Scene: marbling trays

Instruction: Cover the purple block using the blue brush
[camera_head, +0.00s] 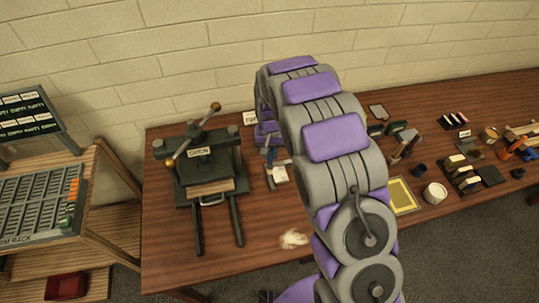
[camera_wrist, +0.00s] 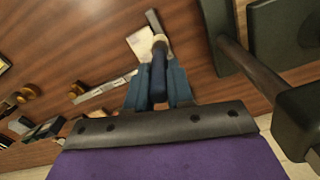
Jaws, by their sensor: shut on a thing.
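My gripper (camera_wrist: 157,88) has dark blue fingers shut around a blue handle (camera_wrist: 158,70) in the wrist view. In the head view my gripper (camera_head: 271,156) is small, just right of the press and over the table. I cannot pick out a purple block in either view. The purple at the bottom of the wrist view is my own wrist, and my arm hides the middle of the table.
A dark press (camera_head: 205,165) with a bar handle stands close left of my gripper. A white piece (camera_head: 280,173) lies on the wooden table (camera_head: 170,250) by the gripper. Right of my arm are a yellow-edged tray (camera_head: 402,196), a white cup (camera_head: 435,193) and several small items.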

